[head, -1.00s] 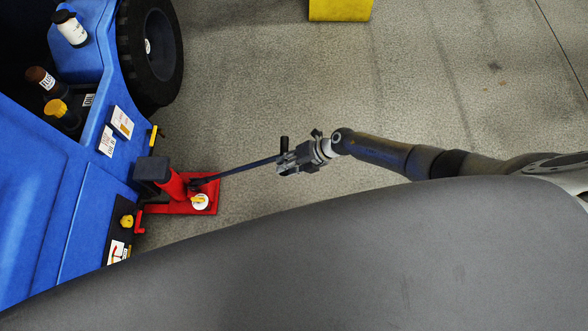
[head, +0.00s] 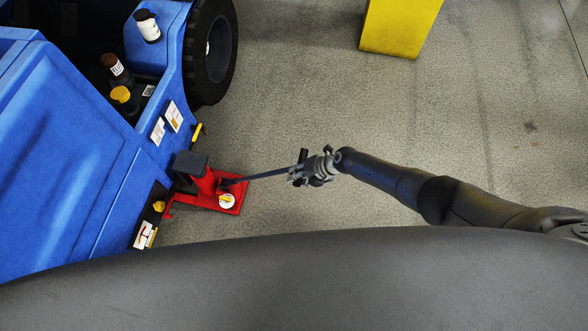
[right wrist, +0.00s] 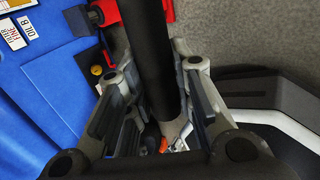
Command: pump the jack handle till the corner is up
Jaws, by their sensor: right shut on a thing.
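A red floor jack (head: 205,182) with a dark top pad stands on its red base plate at the lower corner of the blue vehicle (head: 75,165). A round white part with a yellow mark (head: 227,201) sits on the plate. A thin dark jack handle (head: 262,175) runs right from the jack. My right gripper (head: 299,173) is shut on its outer end. In the right wrist view the thick black handle (right wrist: 150,50) passes between my fingers, and part of the red jack (right wrist: 106,12) shows beyond. I cannot tell the corner's height. My left gripper is not in view.
A black tyre (head: 212,50) is at the vehicle's upper side. Several capped bottles, one with a yellow cap (head: 123,97), stand on the vehicle. A yellow block (head: 400,28) stands at the top. The grey floor (head: 310,100) between is clear.

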